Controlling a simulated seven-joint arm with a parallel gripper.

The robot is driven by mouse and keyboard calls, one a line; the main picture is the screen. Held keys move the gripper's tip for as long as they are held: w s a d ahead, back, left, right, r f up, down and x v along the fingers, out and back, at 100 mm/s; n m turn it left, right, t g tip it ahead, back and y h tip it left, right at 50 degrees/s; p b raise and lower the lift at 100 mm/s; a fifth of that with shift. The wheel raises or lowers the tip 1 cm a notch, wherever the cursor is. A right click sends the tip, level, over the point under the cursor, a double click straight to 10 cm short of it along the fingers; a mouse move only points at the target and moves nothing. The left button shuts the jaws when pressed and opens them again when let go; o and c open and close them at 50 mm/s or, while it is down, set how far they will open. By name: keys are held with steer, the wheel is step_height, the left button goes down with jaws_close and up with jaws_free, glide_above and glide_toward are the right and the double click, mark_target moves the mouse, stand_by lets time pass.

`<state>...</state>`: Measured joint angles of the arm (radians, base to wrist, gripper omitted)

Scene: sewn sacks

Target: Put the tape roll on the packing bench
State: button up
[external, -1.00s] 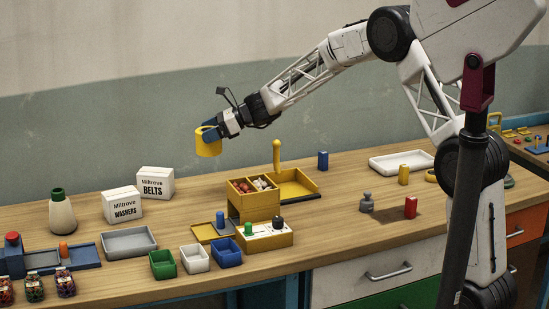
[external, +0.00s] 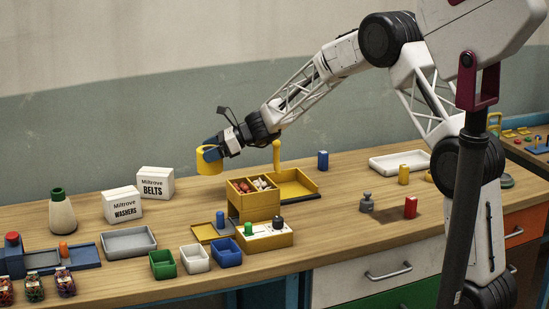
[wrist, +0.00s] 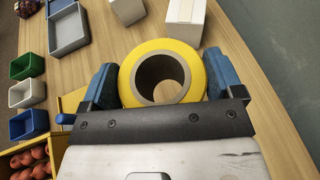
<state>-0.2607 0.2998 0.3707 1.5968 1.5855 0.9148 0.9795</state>
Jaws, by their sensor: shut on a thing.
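The tape roll is a yellow hollow ring (external: 208,163), held in the air above the back of the wooden bench (external: 340,222). My gripper (external: 211,152) has blue fingers and is shut on the roll. In the wrist view the roll (wrist: 160,46) sits between the two blue fingers (wrist: 160,72), one on each side, and wooden bench top shows through its hole. The roll is clear of the bench surface in the external view.
White boxes marked BELTS (external: 156,183) and WASHERS (external: 122,205) stand to the left. A grey tray (external: 128,253), small green, white and blue bins (external: 196,259) and a yellow organizer (external: 254,211) are in front. Bare wood lies between the boxes and organizer.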

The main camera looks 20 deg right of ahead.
mark_target(211, 167)
steer(key=shift+f, duration=2.9)
steer(key=shift+f, duration=1.85)
steer(key=shift+f, duration=0.15)
steer(key=o, duration=0.7)
steer(key=shift+o, duration=0.2)
steer(key=v, duration=1.2)
